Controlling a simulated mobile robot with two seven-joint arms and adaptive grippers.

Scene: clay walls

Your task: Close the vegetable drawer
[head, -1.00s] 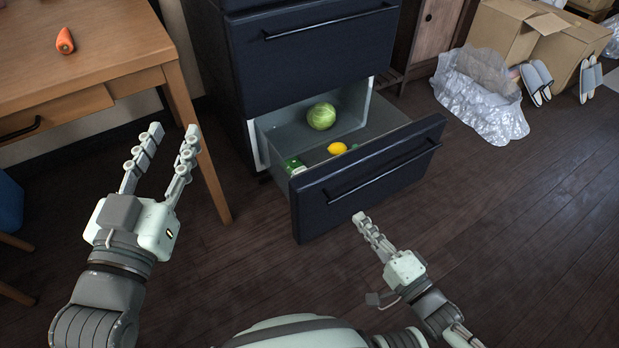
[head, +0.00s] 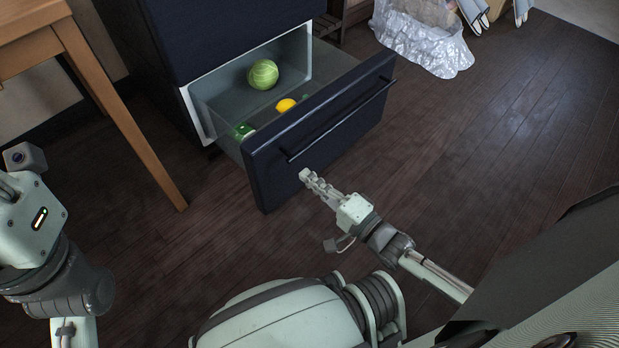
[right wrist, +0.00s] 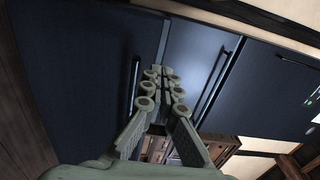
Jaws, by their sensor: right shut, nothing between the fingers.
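The vegetable drawer (head: 262,172) is the bottom drawer of a dark blue fridge (head: 230,40) and stands pulled out. A green cabbage (head: 263,74), a yellow lemon (head: 285,105) and a green item (head: 243,131) lie in it. Its dark bar handle (head: 340,120) runs along the front. My right gripper (head: 306,177) is shut and empty, its fingertips close to the drawer front below the handle; I cannot tell whether they touch. The right wrist view shows the shut fingers (right wrist: 163,76) against dark blue panels. My left arm shows at the left edge, its fingers out of frame.
A wooden table (head: 110,90) stands left of the fridge, its leg near the drawer. A plastic bag (head: 425,40) lies on the floor behind at the right. The dark wood floor (head: 500,140) right of the drawer is clear.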

